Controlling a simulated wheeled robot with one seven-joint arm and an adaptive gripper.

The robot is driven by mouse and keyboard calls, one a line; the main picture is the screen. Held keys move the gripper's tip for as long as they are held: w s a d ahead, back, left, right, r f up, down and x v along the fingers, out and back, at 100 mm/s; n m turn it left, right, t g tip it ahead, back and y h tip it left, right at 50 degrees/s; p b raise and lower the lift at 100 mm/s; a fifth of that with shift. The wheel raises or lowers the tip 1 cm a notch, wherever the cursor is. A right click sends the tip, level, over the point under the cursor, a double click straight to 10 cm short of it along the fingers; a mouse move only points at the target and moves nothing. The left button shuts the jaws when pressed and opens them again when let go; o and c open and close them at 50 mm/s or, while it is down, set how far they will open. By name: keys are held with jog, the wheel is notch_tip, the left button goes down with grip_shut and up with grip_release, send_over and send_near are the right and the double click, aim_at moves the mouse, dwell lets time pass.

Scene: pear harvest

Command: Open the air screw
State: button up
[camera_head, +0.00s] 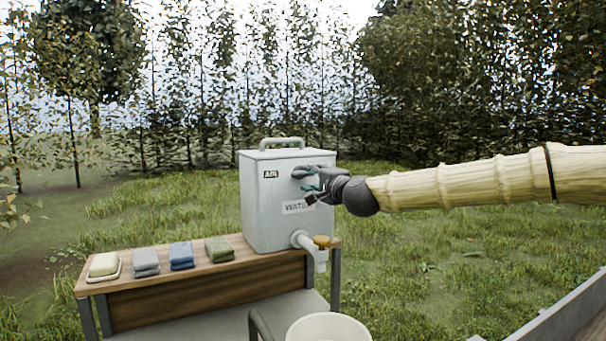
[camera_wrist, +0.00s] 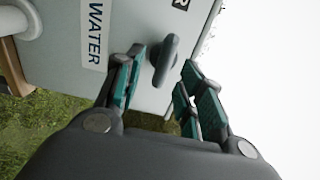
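The air screw (camera_wrist: 165,62) is a dark grey wing-shaped knob on the front of the pale grey water container (camera_head: 262,215). In the head view the screw (camera_head: 303,171) shows just above my fingers, right of the "AIR" label. My gripper (camera_head: 314,190) reaches in from the right, at the container's upper front. In the wrist view my gripper (camera_wrist: 163,72) is open, with one green-padded finger on each side of the screw. I cannot tell whether either pad touches it. The screw's base is partly hidden.
The wooden bench (camera_head: 205,287) carries folded cloths (camera_head: 182,256) and a soap dish (camera_head: 104,266). Grass and trees lie behind.

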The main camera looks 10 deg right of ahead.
aim_at(305, 174)
jog(key=shift+r+x, duration=0.25)
jog(key=shift+x, duration=0.9)
jog(key=shift+p+x, duration=0.5)
jog(key=shift+x, duration=1)
jog(key=shift+s, duration=0.1)
jog(key=shift+a, duration=0.1)
jog(key=shift+c, duration=0.3)
grip_shut()
